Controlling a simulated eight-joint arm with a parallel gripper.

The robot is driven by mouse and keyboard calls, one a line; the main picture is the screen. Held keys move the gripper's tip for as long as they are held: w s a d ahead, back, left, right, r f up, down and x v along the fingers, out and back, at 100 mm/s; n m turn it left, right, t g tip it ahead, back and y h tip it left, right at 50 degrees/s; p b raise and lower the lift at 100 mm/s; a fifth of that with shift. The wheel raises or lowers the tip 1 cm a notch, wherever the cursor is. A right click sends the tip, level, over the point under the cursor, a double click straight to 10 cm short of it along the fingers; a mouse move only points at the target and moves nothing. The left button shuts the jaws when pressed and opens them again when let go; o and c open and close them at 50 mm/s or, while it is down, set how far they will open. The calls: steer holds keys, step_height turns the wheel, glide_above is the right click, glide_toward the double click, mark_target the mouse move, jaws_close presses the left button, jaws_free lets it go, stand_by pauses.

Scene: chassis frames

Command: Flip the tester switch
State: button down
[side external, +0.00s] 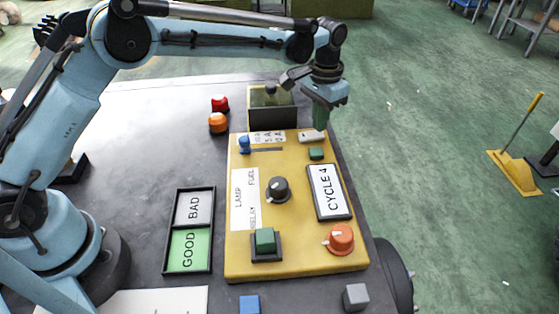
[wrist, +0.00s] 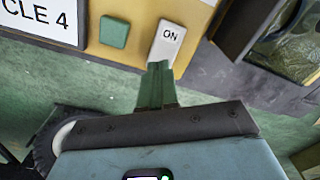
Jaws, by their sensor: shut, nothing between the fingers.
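The yellow tester panel (side external: 300,262) lies on the dark table. Its white rocker switch (side external: 306,137) is at the panel's far right corner. The switch also shows in the wrist view (wrist: 167,45), marked ON. My gripper (side external: 320,127) is over that corner, pointing down, with its green fingers together and nothing between them. In the wrist view the fingertips (wrist: 159,66) are at the lower end of the switch and overlap its edge. I cannot tell whether they touch it.
A small green button (side external: 316,154) sits beside the switch, above the CYCLE 4 display (side external: 329,191). An open-topped dark box (side external: 272,118) stands just behind the panel. Red (side external: 220,103) and orange (side external: 218,123) knobs stand to its left. A GOOD/BAD board (side external: 167,258) lies left of the panel.

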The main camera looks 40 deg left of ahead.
steer(key=shift+f, duration=0.75)
stand_by(0.4)
steer(key=shift+r, duration=3.5)
